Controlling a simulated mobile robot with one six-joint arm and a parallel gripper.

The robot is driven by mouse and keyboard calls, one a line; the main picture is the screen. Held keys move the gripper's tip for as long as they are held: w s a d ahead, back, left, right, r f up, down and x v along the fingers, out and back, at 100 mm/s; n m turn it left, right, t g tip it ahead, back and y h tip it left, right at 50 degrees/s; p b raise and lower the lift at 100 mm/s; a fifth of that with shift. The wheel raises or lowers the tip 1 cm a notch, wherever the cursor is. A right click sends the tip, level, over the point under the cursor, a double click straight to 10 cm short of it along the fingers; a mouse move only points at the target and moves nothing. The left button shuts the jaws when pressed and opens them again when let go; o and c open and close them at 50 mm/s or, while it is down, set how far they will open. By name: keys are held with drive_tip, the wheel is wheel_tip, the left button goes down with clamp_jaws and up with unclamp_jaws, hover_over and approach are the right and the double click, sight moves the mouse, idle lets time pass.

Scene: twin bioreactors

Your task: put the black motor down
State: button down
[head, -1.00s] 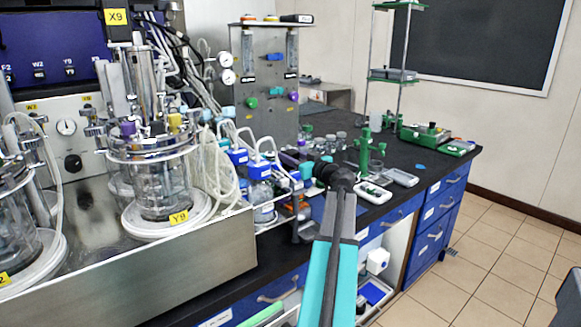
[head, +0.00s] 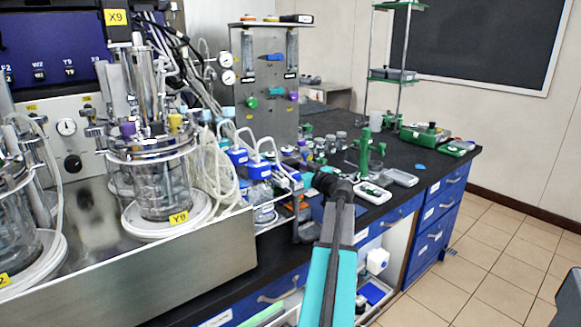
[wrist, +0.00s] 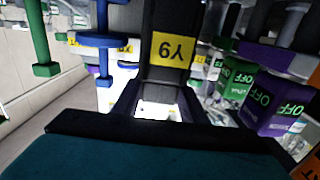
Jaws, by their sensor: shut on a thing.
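The black motor (wrist: 165,40) fills the top middle of the wrist view and carries a yellow Y9 label, seen upside down. My gripper (wrist: 158,102) is shut on it. In the head view my gripper (head: 338,190) is over the front edge of the dark bench, with a small dark shape at its tip that looks like the motor (head: 323,180). The motor's far end is out of the wrist view, and I cannot tell whether it touches anything.
A glass bioreactor vessel (head: 162,185) with a Y9 tag stands on the left. Blue-capped bottles (head: 259,168) with tubing stand left of my gripper. A green stand (head: 364,150) and a pale tray (head: 400,178) are to the right. The dark bench top (head: 432,163) has some bare room.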

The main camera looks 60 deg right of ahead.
drive_tip(key=c, duration=1.1)
unclamp_jaws()
drive_tip(key=shift+r, duration=0.1)
drive_tip(key=b+v, duration=0.1)
drive_tip(key=v, duration=1.1)
drive_tip(key=shift+s, duration=0.1)
